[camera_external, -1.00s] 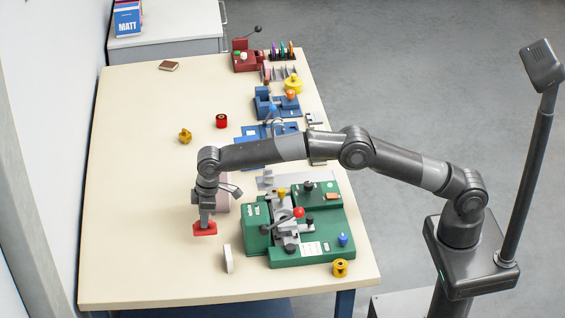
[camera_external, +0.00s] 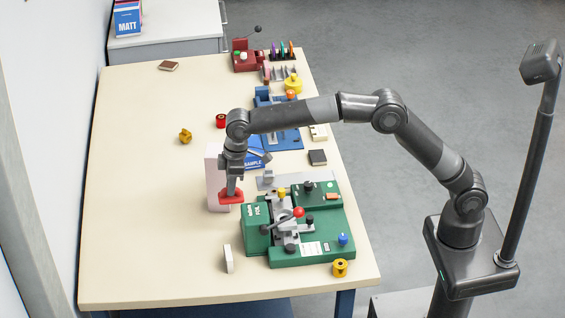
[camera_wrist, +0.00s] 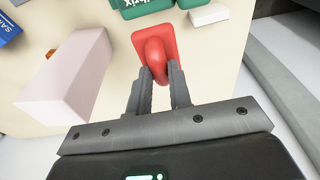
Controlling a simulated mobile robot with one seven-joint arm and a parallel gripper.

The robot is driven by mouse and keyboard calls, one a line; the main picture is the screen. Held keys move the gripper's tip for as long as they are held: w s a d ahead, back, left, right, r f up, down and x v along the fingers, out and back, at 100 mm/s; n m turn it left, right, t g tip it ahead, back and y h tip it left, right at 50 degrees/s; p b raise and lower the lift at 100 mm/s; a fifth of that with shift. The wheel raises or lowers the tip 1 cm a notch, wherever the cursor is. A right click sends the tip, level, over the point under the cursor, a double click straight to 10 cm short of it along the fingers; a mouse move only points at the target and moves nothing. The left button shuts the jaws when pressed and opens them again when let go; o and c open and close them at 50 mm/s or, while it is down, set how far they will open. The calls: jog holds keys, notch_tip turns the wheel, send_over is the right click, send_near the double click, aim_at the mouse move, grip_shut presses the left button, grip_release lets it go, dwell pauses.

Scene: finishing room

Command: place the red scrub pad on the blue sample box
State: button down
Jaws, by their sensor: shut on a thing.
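My gripper (camera_external: 232,188) is shut on the red scrub pad (camera_external: 230,198), which hangs from the fingertips. The pad is in the air, in front of a pale pink block in the external view. In the wrist view the pad (camera_wrist: 155,45) shows its handle between my two fingers (camera_wrist: 157,88).
The pale pink block (camera_external: 214,178) stands upright close to my gripper. A green machine (camera_external: 325,240) is at the right front, a white pad (camera_external: 228,258) left of it. The table's left side is clear.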

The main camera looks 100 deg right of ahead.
jog(key=s+d+r, duration=0.2)
jog(key=s, duration=0.5)
jog(key=s+d+r, duration=0.1)
jog(key=s+d, duration=0.1)
jog(key=s, duration=0.6)
jog(key=s+d+f, duration=0.1)
jog(key=s+d, duration=0.2)
jog(key=d, duration=0.9)
jog(key=s+d+f, duration=0.1)
jog(key=s+d, duration=0.1)
jog(key=d, duration=1.1)
jog(key=s+d+f, duration=0.1)
jog(key=s+d, duration=0.2)
jog(key=d, duration=0.9)
send_over(259, 150)
jog(key=shift+f, duration=5.3)
